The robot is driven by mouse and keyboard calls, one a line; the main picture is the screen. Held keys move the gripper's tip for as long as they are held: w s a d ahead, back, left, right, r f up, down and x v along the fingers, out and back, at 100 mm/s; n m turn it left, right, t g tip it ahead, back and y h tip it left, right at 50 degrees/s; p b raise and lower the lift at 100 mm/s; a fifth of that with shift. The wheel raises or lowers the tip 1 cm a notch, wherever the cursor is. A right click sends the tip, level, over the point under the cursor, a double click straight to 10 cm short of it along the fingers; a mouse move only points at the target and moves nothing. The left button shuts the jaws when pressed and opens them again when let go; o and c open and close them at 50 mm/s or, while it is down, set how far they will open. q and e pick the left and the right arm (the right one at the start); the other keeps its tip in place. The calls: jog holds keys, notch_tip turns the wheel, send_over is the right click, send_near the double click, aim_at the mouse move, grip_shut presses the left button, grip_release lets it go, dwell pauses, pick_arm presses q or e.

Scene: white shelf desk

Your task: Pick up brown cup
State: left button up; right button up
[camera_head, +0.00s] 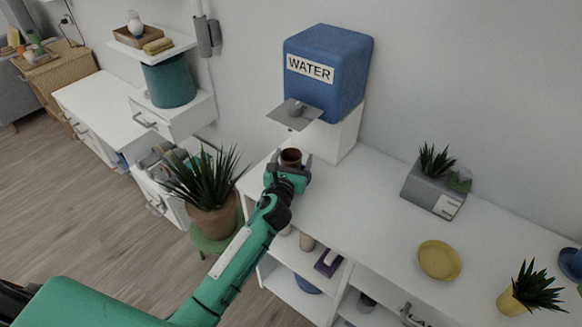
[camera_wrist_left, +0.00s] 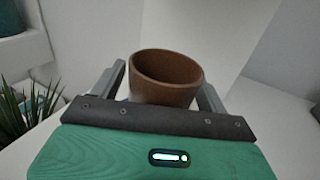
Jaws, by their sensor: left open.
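The brown cup (camera_head: 291,157) stands upright on the white shelf desk (camera_head: 345,200), just in front of the blue water dispenser (camera_head: 327,75). In the left wrist view the cup (camera_wrist_left: 165,80) shows its open rim and sits between the two grey fingers. My left gripper (camera_head: 288,164) is open, with one finger on each side of the cup. The left wrist view shows the gripper (camera_wrist_left: 163,85) with its fingers spread; whether they touch the cup is not clear. The cup's lower part is hidden by the gripper body. My right gripper is not in view.
A potted plant (camera_head: 212,222) stands left of my arm. A grey planter (camera_head: 430,192), a yellow plate (camera_head: 439,260) and a yellow plant pot (camera_head: 510,302) stand to the right on the desk. The dispenser's grey tray (camera_head: 293,115) juts out above the cup. The desk's middle is clear.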

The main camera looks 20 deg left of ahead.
pick_arm(q)
jog(key=shift+c, duration=0.5)
jog(key=c, duration=1.1)
jog(key=shift+c, duration=0.4)
jog(key=shift+s+r, duration=0.1)
